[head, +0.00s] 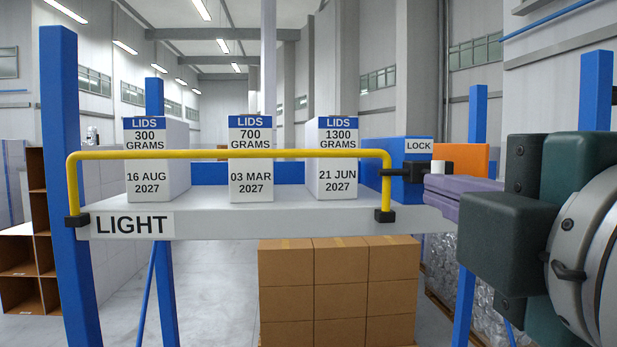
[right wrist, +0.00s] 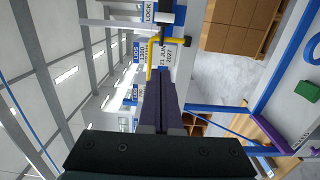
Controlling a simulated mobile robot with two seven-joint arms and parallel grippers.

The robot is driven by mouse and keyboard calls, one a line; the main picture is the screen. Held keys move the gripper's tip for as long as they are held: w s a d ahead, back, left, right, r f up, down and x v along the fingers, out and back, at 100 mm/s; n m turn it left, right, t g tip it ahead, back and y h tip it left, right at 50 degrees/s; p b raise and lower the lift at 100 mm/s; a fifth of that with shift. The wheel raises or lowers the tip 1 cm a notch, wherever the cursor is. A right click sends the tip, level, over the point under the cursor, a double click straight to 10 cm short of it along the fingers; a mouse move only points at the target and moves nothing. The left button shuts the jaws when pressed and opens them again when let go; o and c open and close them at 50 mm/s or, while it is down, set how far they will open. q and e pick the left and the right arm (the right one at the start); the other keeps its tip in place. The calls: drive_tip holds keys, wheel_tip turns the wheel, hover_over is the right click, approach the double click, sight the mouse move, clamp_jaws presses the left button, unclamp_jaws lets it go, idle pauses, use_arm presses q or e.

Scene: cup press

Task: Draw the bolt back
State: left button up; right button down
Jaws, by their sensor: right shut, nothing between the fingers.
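A dark bolt (head: 408,172) sits beside the LOCK label (head: 419,145) at the right end of the shelf. A small white piece (head: 441,167) shows to its right, just above my fingers. A yellow bar (head: 230,154) runs across the shelf front, and its right end meets the bolt area. My right gripper (head: 428,185) comes in from the right, its purple fingers shut and empty, with the tips close to the bolt. I cannot tell whether they touch. The closed fingers also show in the right wrist view (right wrist: 161,76). My left gripper is not in view.
Three white lid boxes marked 300 (head: 148,170), 700 (head: 251,170) and 1300 grams (head: 338,170) stand on the grey shelf (head: 250,220), behind the bar. Blue posts (head: 62,150) frame it. Cardboard boxes (head: 340,280) are stacked below and behind. An orange block (head: 475,158) is behind my fingers.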

use_arm(q)
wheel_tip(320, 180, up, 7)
drive_tip(key=p, duration=0.7)
use_arm(e)
drive_tip(key=w+d, duration=0.4)
drive_tip(key=w, duration=0.7)
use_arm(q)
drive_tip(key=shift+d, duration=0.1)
use_arm(e)
drive_tip(key=shift+d, duration=0.2)
